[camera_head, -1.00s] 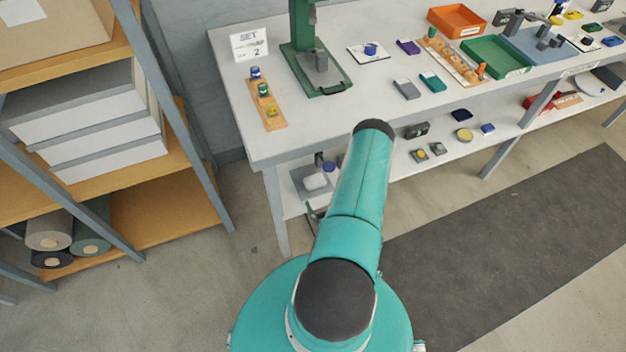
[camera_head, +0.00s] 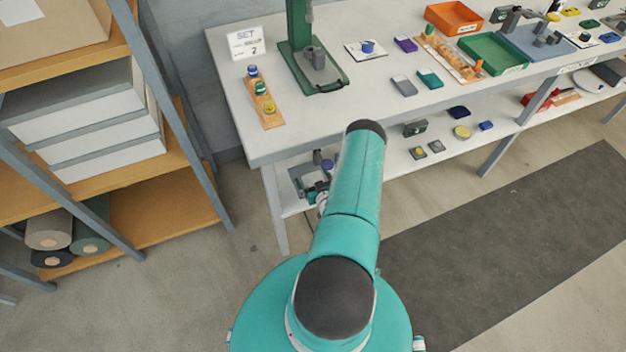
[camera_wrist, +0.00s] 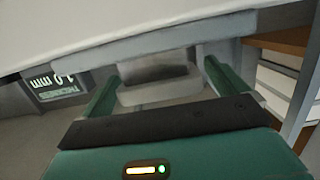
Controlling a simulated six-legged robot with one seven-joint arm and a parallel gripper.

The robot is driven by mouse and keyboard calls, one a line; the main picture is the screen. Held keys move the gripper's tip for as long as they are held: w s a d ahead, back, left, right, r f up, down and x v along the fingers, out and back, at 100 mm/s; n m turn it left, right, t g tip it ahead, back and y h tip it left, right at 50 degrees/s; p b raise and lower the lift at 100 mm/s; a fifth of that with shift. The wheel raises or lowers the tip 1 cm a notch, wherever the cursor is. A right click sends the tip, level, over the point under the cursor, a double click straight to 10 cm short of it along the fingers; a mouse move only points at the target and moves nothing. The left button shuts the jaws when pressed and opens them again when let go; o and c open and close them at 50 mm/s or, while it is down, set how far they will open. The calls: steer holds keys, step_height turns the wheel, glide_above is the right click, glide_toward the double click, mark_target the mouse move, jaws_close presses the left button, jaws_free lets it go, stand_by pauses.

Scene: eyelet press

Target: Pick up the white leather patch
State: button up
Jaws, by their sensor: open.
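My gripper (camera_head: 316,184) is at the left end of the bench's lower shelf, under the table top and partly behind my arm. In the wrist view its two green fingers (camera_wrist: 161,76) stand wide apart and hold nothing. A pale, block-like piece (camera_wrist: 155,93) with a dark band shows between and beyond them. I cannot tell whether it is the white leather patch. In the head view the spot around my gripper is too small and covered to make the patch out.
The white bench (camera_head: 250,140) overhangs my gripper closely. A thickness display (camera_wrist: 57,88), upside down, stands beside the fingers in the wrist view. A shelving rack (camera_head: 190,150) is at left. Small items such as a yellow disc (camera_head: 462,132) lie farther right on the lower shelf.

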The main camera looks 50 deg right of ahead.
steer(key=shift+c, duration=0.2)
steer(key=c, duration=1.1)
steer(key=shift+r, duration=0.1)
